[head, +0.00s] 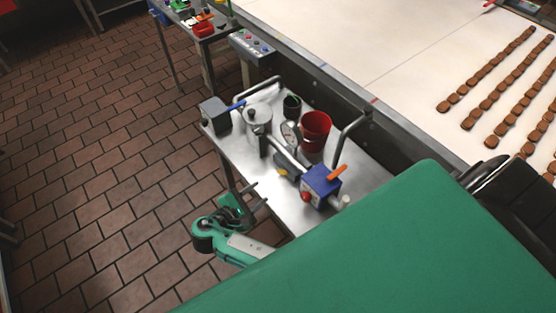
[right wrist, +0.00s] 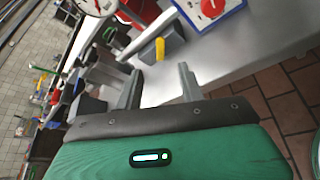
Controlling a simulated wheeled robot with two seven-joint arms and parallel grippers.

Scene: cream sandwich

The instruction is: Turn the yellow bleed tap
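The yellow bleed tap (head: 283,173) is a small lever on a dark grey block in the pipework on the metal table. In the right wrist view the yellow tap (right wrist: 160,48) stands just beyond my fingertips, roughly midway between them. My right gripper (head: 261,193) is at the near left edge of the table, its fingers pointing toward the tap. In the right wrist view the fingers of this gripper (right wrist: 158,80) are spread apart with nothing between them. The left gripper is not in view.
A blue box (head: 321,183) with a red knob and orange lever stands right of the tap.

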